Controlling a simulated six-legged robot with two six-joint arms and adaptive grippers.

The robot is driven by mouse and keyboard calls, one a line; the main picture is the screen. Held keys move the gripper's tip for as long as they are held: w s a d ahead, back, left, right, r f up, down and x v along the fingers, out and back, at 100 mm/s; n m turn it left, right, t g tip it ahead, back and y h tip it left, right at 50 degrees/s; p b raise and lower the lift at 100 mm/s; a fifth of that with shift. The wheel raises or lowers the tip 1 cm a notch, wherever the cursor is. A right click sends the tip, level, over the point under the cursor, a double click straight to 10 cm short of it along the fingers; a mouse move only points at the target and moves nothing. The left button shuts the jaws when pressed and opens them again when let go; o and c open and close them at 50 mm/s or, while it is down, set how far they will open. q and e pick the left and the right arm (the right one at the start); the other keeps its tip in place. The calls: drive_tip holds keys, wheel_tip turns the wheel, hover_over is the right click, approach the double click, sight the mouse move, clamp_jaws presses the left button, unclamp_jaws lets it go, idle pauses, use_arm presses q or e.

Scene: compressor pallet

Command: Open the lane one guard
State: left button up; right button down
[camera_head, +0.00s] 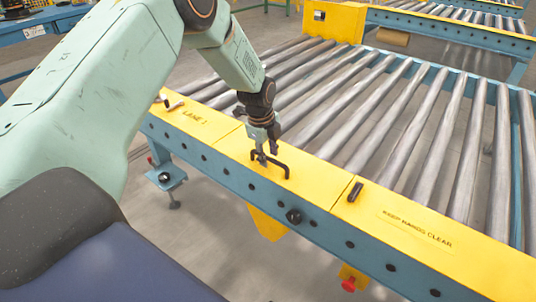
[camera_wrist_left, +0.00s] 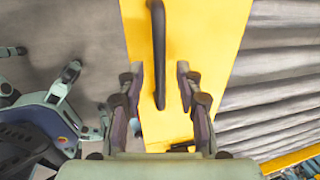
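The lane one guard is a yellow cover panel (camera_head: 235,145) on the near rail of the roller conveyor, beside the "LANE 1" lettering. It lies flat along the rail and carries a black bar handle (camera_head: 284,167). My left gripper (camera_head: 268,155) is at the handle, pointing down. In the left wrist view the two fingers of my left gripper (camera_wrist_left: 160,75) are apart, with the black handle (camera_wrist_left: 157,30) running between them over the yellow panel (camera_wrist_left: 205,30). No grip on the handle shows. My right gripper cannot be made out in either view.
Grey rollers (camera_head: 400,115) fill the conveyor behind the rail. A yellow panel marked "KEEP HANDS CLEAR" (camera_head: 450,255) lies to the right, with a small black latch-like piece (camera_head: 355,191) at its left end. A red knob (camera_head: 348,285) hangs below the rail. Another conveyor stands behind.

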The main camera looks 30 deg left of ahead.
use_arm(q)
drive_tip(key=shift+c, duration=0.3)
clamp_jaws()
idle(0.3)
